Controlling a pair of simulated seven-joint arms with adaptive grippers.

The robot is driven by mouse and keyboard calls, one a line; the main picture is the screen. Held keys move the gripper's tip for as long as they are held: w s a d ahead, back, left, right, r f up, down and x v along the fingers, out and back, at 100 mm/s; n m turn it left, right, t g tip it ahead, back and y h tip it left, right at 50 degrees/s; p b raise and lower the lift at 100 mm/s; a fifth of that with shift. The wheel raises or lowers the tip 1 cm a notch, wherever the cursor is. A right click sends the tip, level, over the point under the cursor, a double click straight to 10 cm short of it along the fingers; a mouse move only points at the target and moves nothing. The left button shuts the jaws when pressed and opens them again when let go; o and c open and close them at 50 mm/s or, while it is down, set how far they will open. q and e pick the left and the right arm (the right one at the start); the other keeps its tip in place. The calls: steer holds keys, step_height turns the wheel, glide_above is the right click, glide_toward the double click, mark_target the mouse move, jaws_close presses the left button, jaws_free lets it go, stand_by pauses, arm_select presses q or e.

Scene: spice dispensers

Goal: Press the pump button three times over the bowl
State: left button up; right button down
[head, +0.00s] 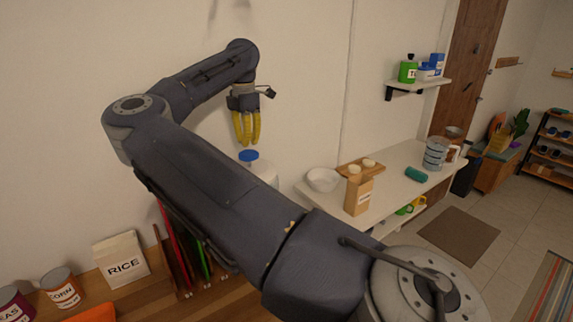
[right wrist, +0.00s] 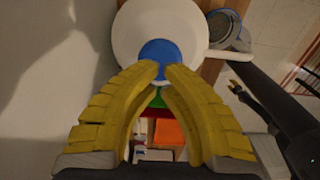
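A white dispenser (head: 266,169) with a blue pump button (head: 248,156) stands left of the bowl, mostly hidden behind my right arm. My right gripper (head: 245,143) has yellow fingers pointing down just above the button. In the right wrist view, the button (right wrist: 159,53) lies beyond the fingertips, on the round white top (right wrist: 130,35). The fingertips are close together with a small gap and nothing held between them; whether they are fully shut is unclear. An empty-looking white bowl (head: 323,180) sits on the white table, clear of the gripper.
The white table (head: 395,181) also holds a cardboard-coloured carton (head: 358,195), a wooden board with small jars, a green object (head: 416,174) and grey tins (head: 435,154). A rice bag (head: 121,260) and cans stand at lower left. A wall shelf (head: 418,86) is behind.

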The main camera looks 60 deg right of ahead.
mark_target(248, 153)
steer(key=shift+f, duration=0.2)
steer(key=shift+f, duration=2.6)
steer(key=shift+r, duration=2.75)
steer(key=shift+f, duration=0.35)
steer(key=shift+f, duration=0.75)
steer(key=shift+f, duration=0.35)
